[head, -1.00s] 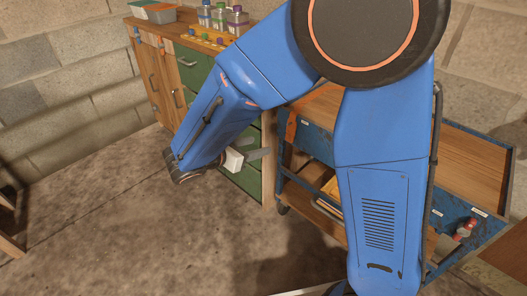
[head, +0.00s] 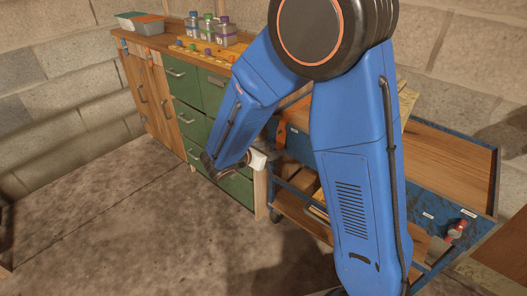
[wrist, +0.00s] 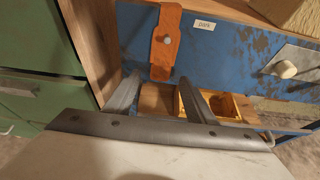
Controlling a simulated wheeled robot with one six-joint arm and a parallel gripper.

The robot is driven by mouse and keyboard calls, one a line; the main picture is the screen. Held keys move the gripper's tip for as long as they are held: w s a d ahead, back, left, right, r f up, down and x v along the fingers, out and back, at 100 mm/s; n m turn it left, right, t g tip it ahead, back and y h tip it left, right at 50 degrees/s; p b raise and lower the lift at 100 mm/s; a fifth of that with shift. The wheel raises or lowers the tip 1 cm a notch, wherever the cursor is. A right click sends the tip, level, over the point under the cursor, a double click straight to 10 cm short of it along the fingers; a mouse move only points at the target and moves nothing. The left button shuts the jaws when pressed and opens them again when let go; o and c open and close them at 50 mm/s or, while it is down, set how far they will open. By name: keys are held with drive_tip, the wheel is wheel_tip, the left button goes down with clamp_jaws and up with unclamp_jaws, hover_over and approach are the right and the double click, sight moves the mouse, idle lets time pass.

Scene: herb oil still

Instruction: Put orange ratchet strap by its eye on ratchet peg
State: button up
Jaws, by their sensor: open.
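The orange ratchet strap (wrist: 165,48) hangs flat against the blue panel of the trolley in the wrist view, with a round peg through its upper part, beside a "park" label. It also shows as a small orange strip in the head view (head: 281,131). My gripper (wrist: 160,80) is open and empty, its two fingers pointing at the panel around the strap's lower end, apart from it as far as I can tell. In the head view my arm partly hides the gripper. I cannot tell which peg is the ratchet peg.
A pale knob on a metal plate (wrist: 285,69) is right of the strap. A red item (head: 457,230) is on the trolley's blue side, near white labels. Green drawers (head: 185,95) stand close on the left. An open wooden box (wrist: 225,104) sits lower in the trolley.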

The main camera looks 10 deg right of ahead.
sight(279, 147)
drive_tip(key=shift+x, duration=1.5)
drive_tip(key=shift+c, duration=0.6)
drive_tip(key=c, duration=1)
drive_tip(key=shift+r, duration=0.35)
drive_tip(key=shift+s+a+r, duration=0.25)
drive_tip(key=shift+s+a, duration=0.7)
drive_tip(key=shift+a, duration=0.3)
drive_tip(key=shift+s+a, duration=0.35)
drive_tip(key=shift+a, duration=0.1)
